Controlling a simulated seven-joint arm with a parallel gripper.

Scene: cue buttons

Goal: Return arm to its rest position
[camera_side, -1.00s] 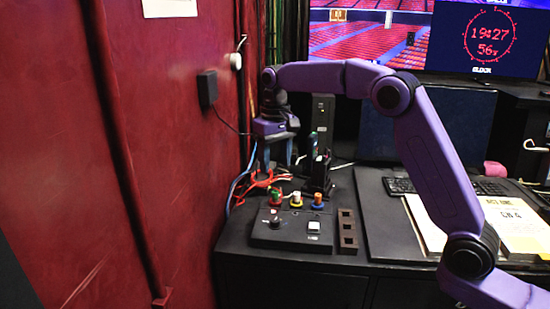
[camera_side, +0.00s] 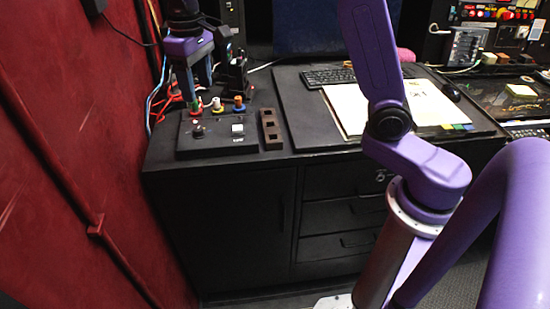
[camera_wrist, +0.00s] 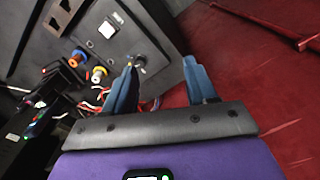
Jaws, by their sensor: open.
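My gripper (camera_side: 198,92) points down at the back left of the black button box (camera_side: 218,146), its two blue fingers apart with nothing seen between them. In the side view the fingertips appear close to the green-topped button (camera_side: 195,105); I cannot tell whether they touch it. A white-topped button (camera_side: 217,104) and an orange-topped button (camera_side: 239,103) stand to its right. In the wrist view my gripper (camera_wrist: 161,65) is open beside the box, with the orange button (camera_wrist: 78,58) and white button (camera_wrist: 98,74) left of the fingers. The green button is not clearly visible there.
A brown block with square holes (camera_side: 271,128) lies right of the box. A red wall (camera_side: 70,150) stands close on the left. Cables (camera_side: 160,95) run behind the box. A keyboard (camera_side: 328,76) and papers (camera_side: 350,108) lie to the right on the black desk.

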